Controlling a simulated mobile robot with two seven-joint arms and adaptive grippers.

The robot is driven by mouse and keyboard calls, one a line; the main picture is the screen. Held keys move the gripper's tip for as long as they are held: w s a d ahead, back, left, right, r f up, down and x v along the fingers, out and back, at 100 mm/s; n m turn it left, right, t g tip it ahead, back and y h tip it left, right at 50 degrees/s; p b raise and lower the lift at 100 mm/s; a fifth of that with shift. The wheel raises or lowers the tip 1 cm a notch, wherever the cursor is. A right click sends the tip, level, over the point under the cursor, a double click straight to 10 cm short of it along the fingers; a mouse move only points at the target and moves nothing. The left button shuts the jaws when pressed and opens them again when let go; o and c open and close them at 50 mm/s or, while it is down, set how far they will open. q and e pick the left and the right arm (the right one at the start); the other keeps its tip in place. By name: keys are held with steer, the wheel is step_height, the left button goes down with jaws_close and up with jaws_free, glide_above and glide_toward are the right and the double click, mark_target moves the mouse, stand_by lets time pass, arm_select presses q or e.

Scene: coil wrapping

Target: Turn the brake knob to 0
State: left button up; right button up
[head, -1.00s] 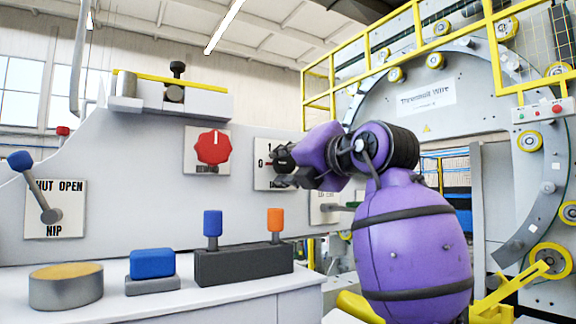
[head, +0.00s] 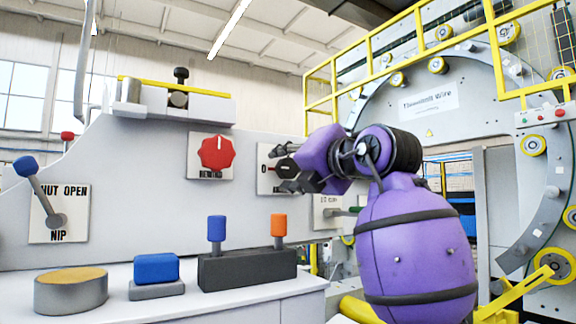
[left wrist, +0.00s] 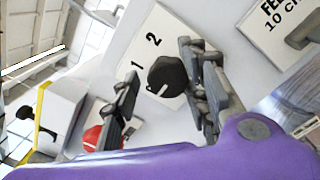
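The black round knob (left wrist: 167,75) sits on a white plate (left wrist: 150,38) marked 1 and 2 in the left wrist view. A short white pointer line shows on its face. My left gripper (left wrist: 158,62) is open, with one finger on each side of the knob; I cannot tell whether either finger touches it. In the head view my left gripper (head: 283,167) is in front of the same plate (head: 265,182), where a 0 shows at the left edge. It hides most of the knob and any name label. My right gripper is not in view.
A red knob (head: 216,152) is on the panel to the left. A blue-tipped NIP lever (head: 40,190) is farther left. A ledge below holds a blue button (head: 156,267), a round tan-topped button (head: 71,290) and a block with blue and orange levers (head: 246,268).

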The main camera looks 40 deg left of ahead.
arm_select(q)
steer(key=shift+d, duration=0.2)
steer(key=v, duration=1.1)
steer(key=shift+s+d, duration=0.25)
